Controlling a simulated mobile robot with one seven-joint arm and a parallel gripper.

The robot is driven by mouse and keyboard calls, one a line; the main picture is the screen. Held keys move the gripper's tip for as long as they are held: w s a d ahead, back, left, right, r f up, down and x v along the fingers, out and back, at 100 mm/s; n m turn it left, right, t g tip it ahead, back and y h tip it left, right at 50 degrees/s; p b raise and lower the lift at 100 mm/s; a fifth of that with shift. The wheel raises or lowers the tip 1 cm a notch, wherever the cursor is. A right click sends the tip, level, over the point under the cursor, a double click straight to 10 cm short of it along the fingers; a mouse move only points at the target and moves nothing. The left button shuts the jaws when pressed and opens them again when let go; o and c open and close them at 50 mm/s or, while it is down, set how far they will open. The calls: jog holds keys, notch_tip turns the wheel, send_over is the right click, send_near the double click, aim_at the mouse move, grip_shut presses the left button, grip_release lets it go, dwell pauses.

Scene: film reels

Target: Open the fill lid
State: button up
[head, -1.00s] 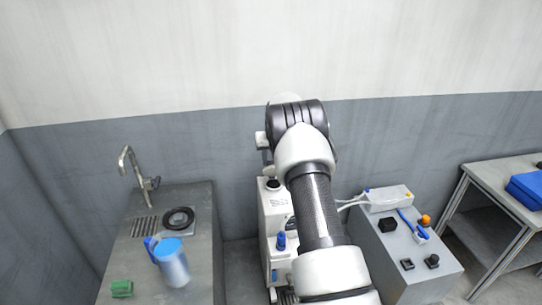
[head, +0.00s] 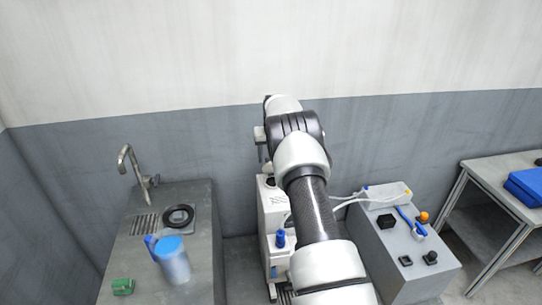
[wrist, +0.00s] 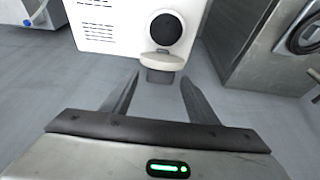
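The white machine (head: 273,215) stands partly hidden behind my arm in the head view. It also shows at the top of the wrist view (wrist: 95,28). On it is a dark round opening or cap (wrist: 165,28). Beside this, on the side nearer my gripper, is a pale rounded flap (wrist: 162,61) with a dark grey block under it. The flap looks like the fill lid standing raised, but I cannot tell for sure. My gripper (wrist: 160,79) is open and empty, its fingers pointing toward the flap, apparently short of it. In the head view my arm largely hides the gripper.
Right of my arm is a grey cabinet (head: 408,275) with small items. A blue box (head: 527,187) lies on the far-right table.

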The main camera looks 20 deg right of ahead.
jog(key=shift+r, duration=0.1)
jog(key=b+v, duration=0.1)
jog(key=v, duration=1.6)
jog(key=shift+b, duration=0.4)
jog(key=shift+r, duration=0.15)
